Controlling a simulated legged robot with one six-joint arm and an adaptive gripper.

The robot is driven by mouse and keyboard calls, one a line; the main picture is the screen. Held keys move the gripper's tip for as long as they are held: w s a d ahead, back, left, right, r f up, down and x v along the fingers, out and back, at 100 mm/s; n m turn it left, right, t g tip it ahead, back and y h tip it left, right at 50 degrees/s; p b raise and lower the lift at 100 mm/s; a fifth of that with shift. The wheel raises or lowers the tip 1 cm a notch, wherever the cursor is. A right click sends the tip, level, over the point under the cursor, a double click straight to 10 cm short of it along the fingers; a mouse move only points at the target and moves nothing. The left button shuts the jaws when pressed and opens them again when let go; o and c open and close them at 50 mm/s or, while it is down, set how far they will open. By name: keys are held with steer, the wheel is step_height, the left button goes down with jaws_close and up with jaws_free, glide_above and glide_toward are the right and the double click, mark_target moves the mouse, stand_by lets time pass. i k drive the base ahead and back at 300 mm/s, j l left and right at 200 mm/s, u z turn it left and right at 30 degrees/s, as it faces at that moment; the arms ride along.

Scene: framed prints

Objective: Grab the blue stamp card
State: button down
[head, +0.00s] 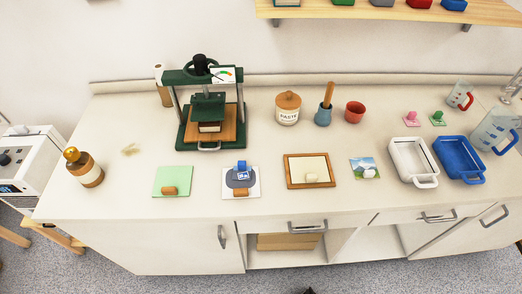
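A white card (254,192) lies on the counter left of centre, near the front. It has a dark grey-blue patch (237,183), with a small blue block (242,167) at its top and a brown block (241,192) at its lower edge. I cannot read any marking on it. Two small cards, one with a pink stamp-like piece (412,117) and one with a green piece (438,117), lie at the right back. My gripper is not clearly in view; only a small dark tip shows at the bottom edge, and I cannot tell what it is.
A green card (166,178) lies left of the white card, and a wood-framed board (289,173) right of it. A green press (184,130) stands behind. White (399,163) and blue (449,158) trays are at right; a brown bottle (84,169) is at left. Cabinet handles project in front.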

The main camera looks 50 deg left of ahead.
mark_target(240, 171)
steer(key=u, duration=2.35)
steer(key=i+j+z, duration=0.5)
steer(key=j, duration=0.25)
